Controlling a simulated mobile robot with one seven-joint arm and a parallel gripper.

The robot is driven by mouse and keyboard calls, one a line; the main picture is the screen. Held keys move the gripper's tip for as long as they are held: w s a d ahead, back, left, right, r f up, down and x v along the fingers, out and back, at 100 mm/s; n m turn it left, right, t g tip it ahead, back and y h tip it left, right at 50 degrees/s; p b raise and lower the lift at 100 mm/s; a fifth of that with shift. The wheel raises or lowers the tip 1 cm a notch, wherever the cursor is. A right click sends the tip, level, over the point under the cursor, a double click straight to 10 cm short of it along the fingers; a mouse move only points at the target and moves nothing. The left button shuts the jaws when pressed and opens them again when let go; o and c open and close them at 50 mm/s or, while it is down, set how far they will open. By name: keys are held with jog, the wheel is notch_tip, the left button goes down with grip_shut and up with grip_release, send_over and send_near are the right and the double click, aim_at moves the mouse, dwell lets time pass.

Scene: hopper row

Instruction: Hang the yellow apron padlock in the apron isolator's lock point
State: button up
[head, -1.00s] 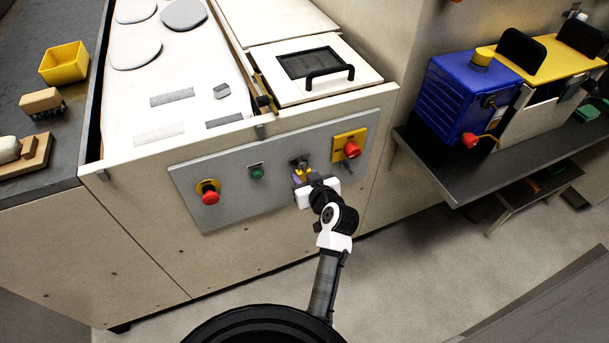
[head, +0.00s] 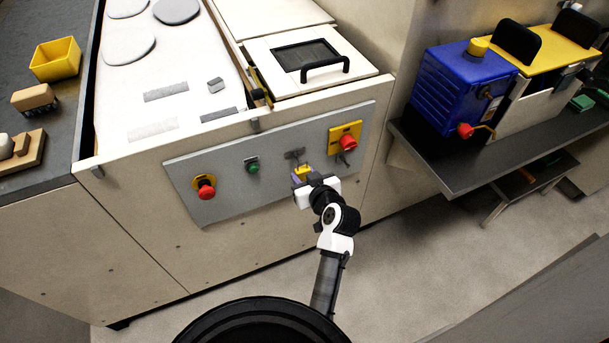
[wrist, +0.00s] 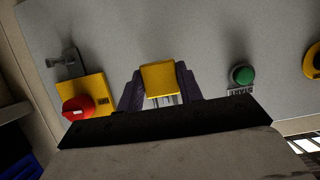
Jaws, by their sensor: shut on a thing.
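My gripper (head: 303,180) is shut on the yellow padlock (head: 302,172), in front of the grey control panel. In the wrist view, the padlock's yellow body (wrist: 159,79) sits between the two purple fingers (wrist: 160,90). The isolator, a red knob (head: 347,142) on a yellow plate (head: 336,132), is right of the padlock. It also shows at left in the wrist view (wrist: 78,108). A small grey bracket (head: 294,154) on the panel is just above the padlock; they appear apart. Which fitting is the lock point is unclear.
A green button (head: 252,167) and a red mushroom button (head: 206,188) are on the panel (head: 226,196) to the left. A grey lever-like fitting (wrist: 65,65) is beside the isolator plate. A dark shelf (head: 440,165) bearing a blue unit (head: 460,90) juts out at right. The floor in front is clear.

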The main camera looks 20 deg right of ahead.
jog(key=shift+s, duration=1.05)
jog(key=o, duration=0.5)
jog(key=c, duration=0.4)
